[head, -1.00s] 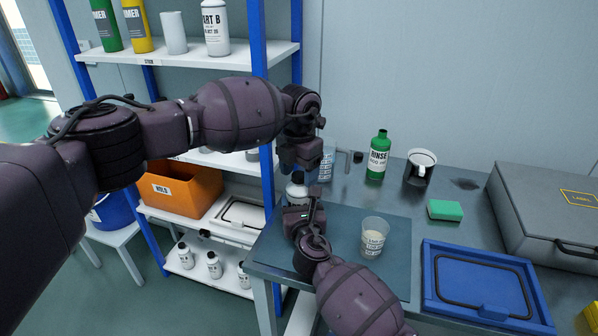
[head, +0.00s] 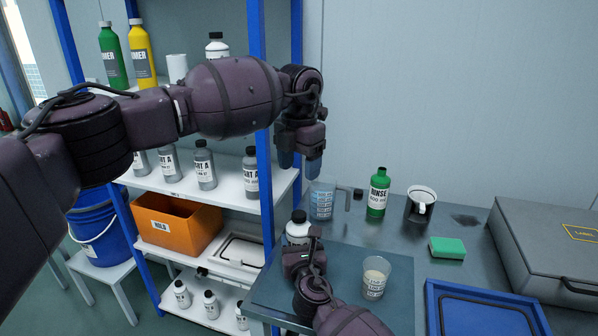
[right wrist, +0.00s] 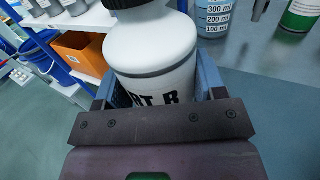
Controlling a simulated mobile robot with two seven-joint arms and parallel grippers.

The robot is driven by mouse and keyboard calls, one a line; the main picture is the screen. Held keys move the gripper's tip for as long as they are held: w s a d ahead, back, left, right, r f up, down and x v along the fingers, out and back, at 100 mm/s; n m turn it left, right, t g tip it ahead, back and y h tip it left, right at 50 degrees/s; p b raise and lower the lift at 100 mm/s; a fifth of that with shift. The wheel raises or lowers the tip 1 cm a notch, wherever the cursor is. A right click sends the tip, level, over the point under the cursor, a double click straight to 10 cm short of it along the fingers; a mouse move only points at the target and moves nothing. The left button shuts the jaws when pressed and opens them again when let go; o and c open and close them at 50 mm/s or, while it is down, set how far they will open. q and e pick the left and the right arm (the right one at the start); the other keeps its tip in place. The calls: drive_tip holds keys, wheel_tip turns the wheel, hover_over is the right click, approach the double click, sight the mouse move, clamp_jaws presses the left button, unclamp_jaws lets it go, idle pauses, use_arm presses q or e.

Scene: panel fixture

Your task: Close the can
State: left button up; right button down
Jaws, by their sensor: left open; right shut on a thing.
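A white bottle (head: 297,231) marked PART B with a black cap (head: 299,215) stands upright at the left end of the bench; it fills the right wrist view (right wrist: 150,50), its cap cut off by the top edge. My right gripper (head: 298,246) is shut on the bottle's body, one blue finger on each side in the wrist view. My left gripper (head: 300,170) is open and empty, fingers pointing down, above the bottle and apart from it. I cannot tell whether the cap is seated tightly. No object the task names only as a can shows.
Behind stand a measuring jug (head: 322,200), a small black piece (head: 358,193), a green RINSE bottle (head: 378,194) and a dark cup (head: 421,204). A cup of pale contents (head: 374,279) stands right of my right gripper. A shelf post (head: 265,190) is close on the left.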

drive_tip(key=shift+c, duration=0.6)
unclamp_jaws()
drive_tip(key=shift+s+d, duration=0.1)
drive_tip(key=shift+s, duration=0.4)
drive_tip(key=s, duration=0.3)
drive_tip(key=s+d+p, duration=0.1)
drive_tip(key=s, duration=0.1)
drive_tip(key=s+p, duration=0.1)
drive_tip(key=s, duration=0.2)
drive_tip(key=shift+s+d, duration=0.2)
drive_tip(key=shift+s, duration=0.65)
use_arm(q)
drive_tip(key=shift+t, duration=0.3)
drive_tip(key=r, duration=0.6)
drive_tip(key=shift+s, duration=0.4)
